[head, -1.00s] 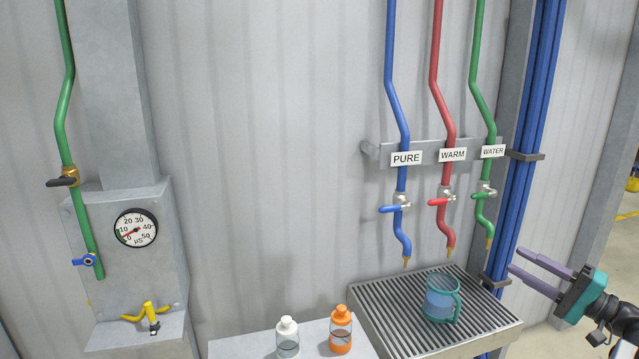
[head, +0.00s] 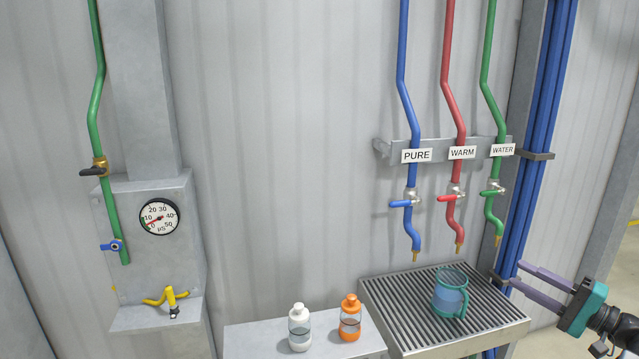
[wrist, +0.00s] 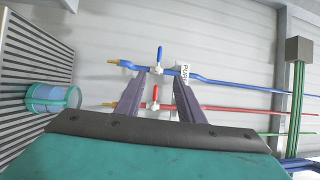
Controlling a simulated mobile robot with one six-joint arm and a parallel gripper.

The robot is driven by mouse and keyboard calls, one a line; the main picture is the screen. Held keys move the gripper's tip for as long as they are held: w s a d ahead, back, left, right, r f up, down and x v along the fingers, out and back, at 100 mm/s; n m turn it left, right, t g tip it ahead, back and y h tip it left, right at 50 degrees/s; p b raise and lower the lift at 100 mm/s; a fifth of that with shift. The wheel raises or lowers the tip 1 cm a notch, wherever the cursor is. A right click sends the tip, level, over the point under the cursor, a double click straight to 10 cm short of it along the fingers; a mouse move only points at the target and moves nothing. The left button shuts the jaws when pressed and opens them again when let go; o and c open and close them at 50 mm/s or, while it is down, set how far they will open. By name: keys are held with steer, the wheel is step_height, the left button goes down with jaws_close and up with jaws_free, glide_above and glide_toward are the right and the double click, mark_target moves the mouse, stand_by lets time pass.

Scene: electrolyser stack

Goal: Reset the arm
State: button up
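My gripper (head: 530,287) is at the right of the head view, to the right of the drain grate. Its two purple fingers are apart with nothing between them. In the wrist view the open fingers (wrist: 155,98) point toward the wall with the pipes. A teal-rimmed jug (head: 450,291) with bluish liquid stands upright on the grate (head: 400,325). The jug also shows at the left of the wrist view (wrist: 52,98). My gripper is apart from it.
Blue PURE (head: 403,203), red WARM (head: 450,198) and green WATER (head: 492,192) taps hang above the grate. A white-capped bottle (head: 299,331) and an orange-capped bottle (head: 350,320) stand on a ledge. A gauge (head: 160,217) is at left. Blue pipes (head: 537,130) rise near my gripper.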

steer(key=a+f+n+g+h, duration=0.1)
steer(key=a+f+g, duration=0.3)
steer(key=a+f, duration=0.7)
steer(key=a+f+g, duration=0.4)
steer(key=a+f, duration=0.3)
steer(key=f, duration=0.8)
steer(key=a+f+n+g+h, duration=0.1)
steer(key=a+f+g, duration=0.3)
steer(key=a+f, duration=0.75)
steer(key=s+a+f+n+g+h, duration=0.2)
steer(key=s+a+f+g, duration=0.1)
steer(key=s+f, duration=0.4)
steer(key=s+a+f+n+g+h, duration=0.15)
steer(key=s+a+f, duration=0.3)
steer(key=f, duration=0.55)
steer(key=s+f+n+g+h, duration=0.2)
steer(key=s+f+h, duration=0.1)
steer(key=s, duration=0.5)
steer(key=s+f+n+g+h, duration=0.2)
steer(key=s+f+n+h, duration=0.1)
steer(key=s+f, duration=0.3)
steer(key=shift+s+d, duration=0.35)
steer(key=shift+s, duration=0.6)
steer(key=shift+g, duration=0.25)
